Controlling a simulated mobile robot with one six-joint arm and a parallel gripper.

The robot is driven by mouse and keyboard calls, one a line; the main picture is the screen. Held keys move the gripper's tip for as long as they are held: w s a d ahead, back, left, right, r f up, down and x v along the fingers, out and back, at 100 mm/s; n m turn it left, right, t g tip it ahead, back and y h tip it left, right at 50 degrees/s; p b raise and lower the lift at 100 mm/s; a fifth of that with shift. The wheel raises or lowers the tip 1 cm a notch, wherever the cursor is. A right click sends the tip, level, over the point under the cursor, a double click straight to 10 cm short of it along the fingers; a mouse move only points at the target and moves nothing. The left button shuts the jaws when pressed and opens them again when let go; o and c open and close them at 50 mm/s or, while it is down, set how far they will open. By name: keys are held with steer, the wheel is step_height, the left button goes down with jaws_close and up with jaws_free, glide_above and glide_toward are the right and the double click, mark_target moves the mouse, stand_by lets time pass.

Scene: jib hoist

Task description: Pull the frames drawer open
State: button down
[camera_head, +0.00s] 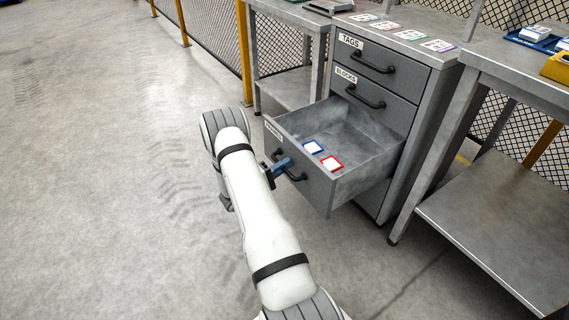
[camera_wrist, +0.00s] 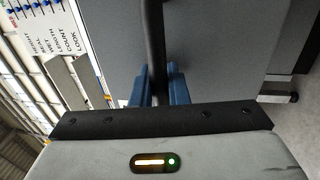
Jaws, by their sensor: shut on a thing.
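The frames drawer (camera_head: 302,175) is the lowest labelled drawer of the grey cabinet and stands well out from it. Its label is partly hidden by the angle. Inside lie a blue-edged frame (camera_head: 313,147) and a red-edged frame (camera_head: 332,164). My gripper (camera_head: 283,165) is at the drawer's front, its blue fingers shut on the black bar handle (camera_head: 290,172). In the wrist view the fingers (camera_wrist: 158,88) stand on either side of the dark handle (camera_wrist: 154,45), against the grey drawer front (camera_wrist: 220,45).
The TAGS drawer (camera_head: 378,62) and BLOCKS drawer (camera_head: 372,92) above are shut. Coloured cards (camera_head: 410,35) lie on the cabinet top. A metal table (camera_head: 500,215) stands close on the right, another bench (camera_head: 287,85) behind. The floor (camera_head: 100,180) to the left is clear.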

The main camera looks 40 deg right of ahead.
steer(key=shift+s+d+f, duration=0.1)
steer(key=shift+s+f, duration=0.05)
steer(key=shift+f, duration=0.05)
steer(key=c, duration=1.5)
jaws_free()
steer(key=shift+s+d, duration=0.1)
steer(key=shift+r, duration=0.1)
steer(key=shift+a, duration=0.3)
steer(key=p+v, duration=0.1)
steer(key=v, duration=0.6)
steer(key=shift+p, duration=0.4)
steer(key=shift+a, duration=0.15)
